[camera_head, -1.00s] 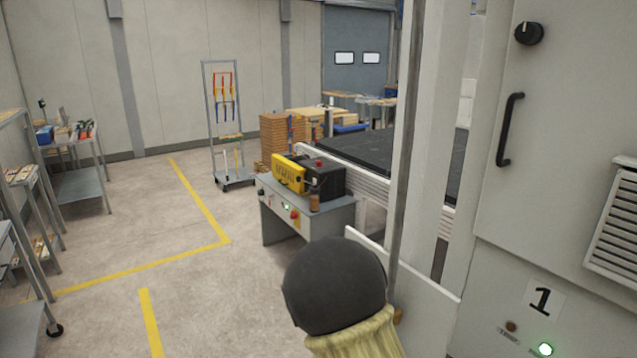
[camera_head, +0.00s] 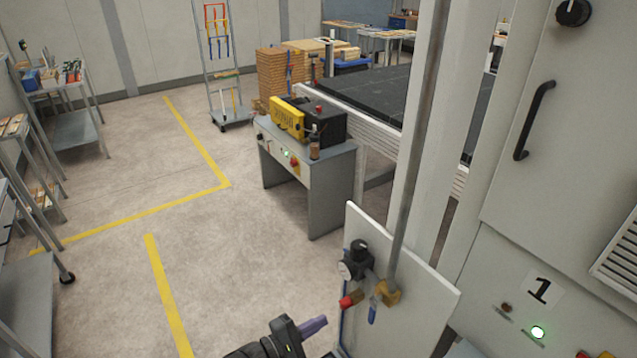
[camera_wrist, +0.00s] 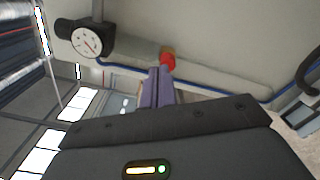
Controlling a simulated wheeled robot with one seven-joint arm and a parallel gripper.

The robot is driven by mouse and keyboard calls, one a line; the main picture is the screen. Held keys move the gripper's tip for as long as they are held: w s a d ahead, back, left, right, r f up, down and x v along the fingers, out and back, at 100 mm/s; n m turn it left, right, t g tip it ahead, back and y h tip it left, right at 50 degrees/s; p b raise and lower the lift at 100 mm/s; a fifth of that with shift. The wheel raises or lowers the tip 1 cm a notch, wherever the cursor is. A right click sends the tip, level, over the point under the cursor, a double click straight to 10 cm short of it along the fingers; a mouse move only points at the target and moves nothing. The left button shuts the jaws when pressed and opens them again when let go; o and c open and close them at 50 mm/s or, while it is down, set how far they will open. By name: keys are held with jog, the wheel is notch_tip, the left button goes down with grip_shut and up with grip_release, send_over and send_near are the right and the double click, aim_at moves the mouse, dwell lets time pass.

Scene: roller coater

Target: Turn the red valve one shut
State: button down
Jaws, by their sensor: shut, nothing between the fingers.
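The red valve handle (camera_head: 350,300) is on the piping in front of a white panel (camera_head: 415,300), in the lower middle of the head view. In the wrist view the red valve (camera_wrist: 167,62) is just beyond my fingertips. My gripper (camera_head: 324,321) is below and left of the valve in the head view. Its purple fingers (camera_wrist: 158,75) are together with nothing between them. The fingertips look close to the red handle; I cannot tell whether they touch it.
A pressure gauge (camera_head: 349,269) and a blue handle (camera_head: 373,313) are close to the red valve, with a brass fitting (camera_head: 388,292) at the right. The floor (camera_head: 110,290) at the left is partly clear.

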aim_at(355, 300)
jog(key=shift+w, duration=0.1)
dwell(0.3)
jog(key=shift+p+x, duration=0.45)
jog(key=shift+x, duration=2.95)
jog(key=shift+r, duration=0.1)
jog(key=shift+w+f, duration=0.1)
jog(key=shift+f, duration=0.15)
